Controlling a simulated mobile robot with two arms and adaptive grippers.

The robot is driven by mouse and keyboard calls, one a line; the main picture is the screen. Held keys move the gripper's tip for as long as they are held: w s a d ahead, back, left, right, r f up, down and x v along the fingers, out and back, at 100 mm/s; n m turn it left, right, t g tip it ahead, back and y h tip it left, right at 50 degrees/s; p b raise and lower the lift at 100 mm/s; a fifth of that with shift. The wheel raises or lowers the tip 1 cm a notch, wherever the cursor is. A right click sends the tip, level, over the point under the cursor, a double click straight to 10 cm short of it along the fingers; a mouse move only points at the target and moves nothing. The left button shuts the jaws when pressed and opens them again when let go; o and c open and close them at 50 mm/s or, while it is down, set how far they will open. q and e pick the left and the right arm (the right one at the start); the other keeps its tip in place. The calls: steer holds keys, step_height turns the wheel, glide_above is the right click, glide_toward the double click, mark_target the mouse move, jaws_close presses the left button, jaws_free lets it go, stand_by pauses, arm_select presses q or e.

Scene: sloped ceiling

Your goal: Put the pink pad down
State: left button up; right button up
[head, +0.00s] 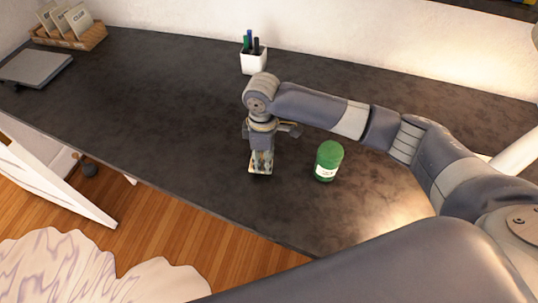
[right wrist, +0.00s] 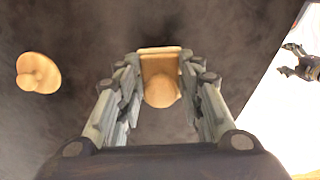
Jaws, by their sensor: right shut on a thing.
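I see no clearly pink pad in either view. My right gripper (head: 261,168) points down close over the dark desk, near its front edge. In the right wrist view, its fingers (right wrist: 160,95) are closed around a tan block with a rounded knob (right wrist: 161,90). In the head view only a small pale part of the held thing shows between the fingertips. I cannot tell whether it touches the desk.
A green jar (head: 328,162) stands just right of my right gripper. A white pen cup (head: 253,60), a wooden card rack (head: 85,38) and a grey laptop-like slab (head: 36,66) sit farther back. A tan knobbed disc (right wrist: 38,74) lies nearby. The desk's left middle is clear.

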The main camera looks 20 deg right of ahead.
steer(key=shift+w+d, duration=0.85)
steer(key=shift+d, duration=0.15)
step_height(320, 180, down, 2)
steer(key=shift+f+p, duration=0.1)
steer(key=shift+p, duration=1)
steer(key=shift+f, duration=0.5)
steer(key=o, duration=0.9)
steer(key=shift+f, duration=0.1)
steer(key=shift+o, duration=0.2)
